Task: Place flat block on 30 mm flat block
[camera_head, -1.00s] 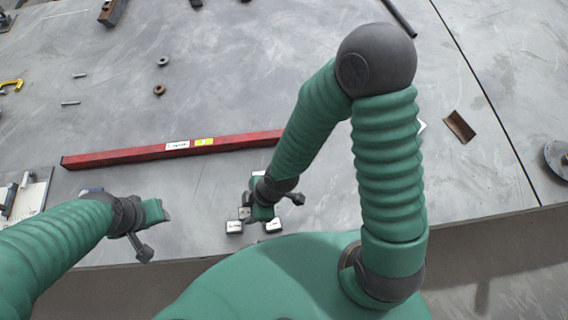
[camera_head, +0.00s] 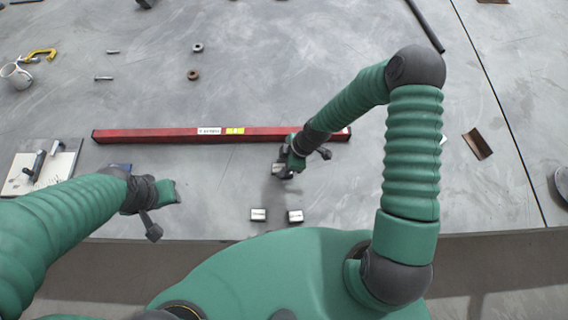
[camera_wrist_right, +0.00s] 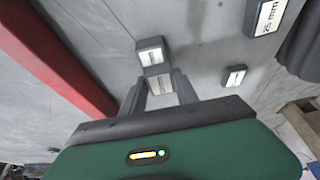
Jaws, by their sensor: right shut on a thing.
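My right gripper (camera_head: 284,172) is beyond the near blocks in the head view. In the right wrist view its two fingers (camera_wrist_right: 160,92) are shut on a small grey flat block (camera_wrist_right: 158,84) with a white label. Another grey labelled block (camera_wrist_right: 151,50) lies just past the held one; their outlines meet, and I cannot tell whether they touch. In the head view two labelled blocks, left (camera_head: 258,215) and right (camera_head: 295,216), stand near the table's front edge. The labels there are too small to read. My left gripper (camera_head: 168,191) is over the table at left; its jaw opening is unclear.
A red beam (camera_head: 180,135) lies across the table beyond the right gripper. In the right wrist view two more labelled blocks, one small (camera_wrist_right: 236,76) and one larger (camera_wrist_right: 268,16), lie to the right. A pale plate with handles (camera_head: 40,166) lies at left.

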